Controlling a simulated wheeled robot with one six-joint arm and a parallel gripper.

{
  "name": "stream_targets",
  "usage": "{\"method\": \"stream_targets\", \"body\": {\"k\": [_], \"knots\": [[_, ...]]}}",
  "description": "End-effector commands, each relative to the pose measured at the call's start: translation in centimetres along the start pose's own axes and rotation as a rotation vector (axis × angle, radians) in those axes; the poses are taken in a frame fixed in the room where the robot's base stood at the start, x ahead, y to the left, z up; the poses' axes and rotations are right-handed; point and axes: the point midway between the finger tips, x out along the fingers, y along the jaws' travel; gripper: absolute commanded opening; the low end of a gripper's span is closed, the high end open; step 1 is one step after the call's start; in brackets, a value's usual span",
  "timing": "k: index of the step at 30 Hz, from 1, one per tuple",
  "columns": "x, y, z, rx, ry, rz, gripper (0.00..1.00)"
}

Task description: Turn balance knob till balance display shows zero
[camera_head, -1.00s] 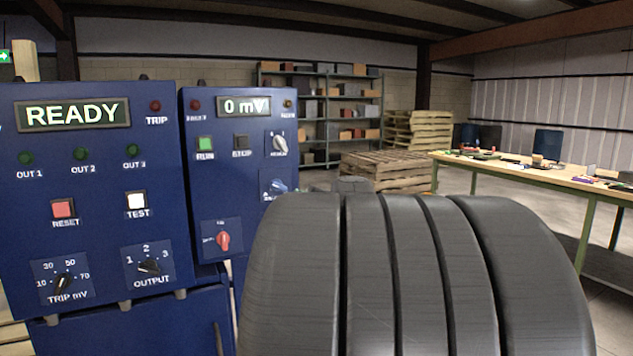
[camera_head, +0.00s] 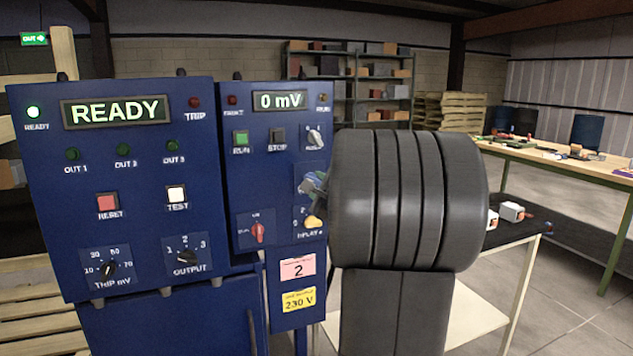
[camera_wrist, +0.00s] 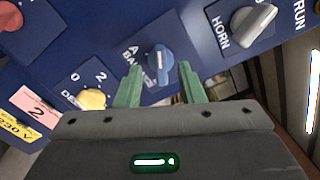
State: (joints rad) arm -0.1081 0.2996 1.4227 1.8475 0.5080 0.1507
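The blue balance knob (camera_wrist: 158,62) sits on the blue right-hand panel, labelled beside it in the wrist view. My gripper (camera_wrist: 158,72) has its two green fingers apart, one on each side of the knob in the picture. I see a gap on both sides; whether the tips reach around the knob is unclear. In the head view my gripper (camera_head: 319,187) is at the panel's right edge and partly covers the knob. The display (camera_head: 280,100) at the top of this panel reads 0 mV.
A yellow delay knob (camera_wrist: 92,98) and a grey horn knob (camera_wrist: 252,20) lie close to my fingers. A red knob (camera_head: 258,232) is lower left. The left panel's display (camera_head: 115,111) reads READY. A table (camera_head: 510,235) stands to the right behind my arm.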

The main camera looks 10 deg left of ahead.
Motion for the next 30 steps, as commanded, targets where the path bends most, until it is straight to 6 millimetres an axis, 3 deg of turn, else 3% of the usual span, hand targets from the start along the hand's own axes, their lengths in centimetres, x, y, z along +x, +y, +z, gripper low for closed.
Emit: {"method": "stream_targets", "body": {"k": [6, 16, 21, 30], "knots": [[1.9, -0.1, 0.0, 0.0, 0.0, 0.0, 0.35], [2.2, 0.0, 0.0, 0.0, 0.0, -0.001, 0.35], [2.2, 0.0, 0.0, 0.0, 0.001, -0.001, 0.02], [2.2, 0.4, -0.1, -0.047, -0.001, -0.001, 0.0]]}}
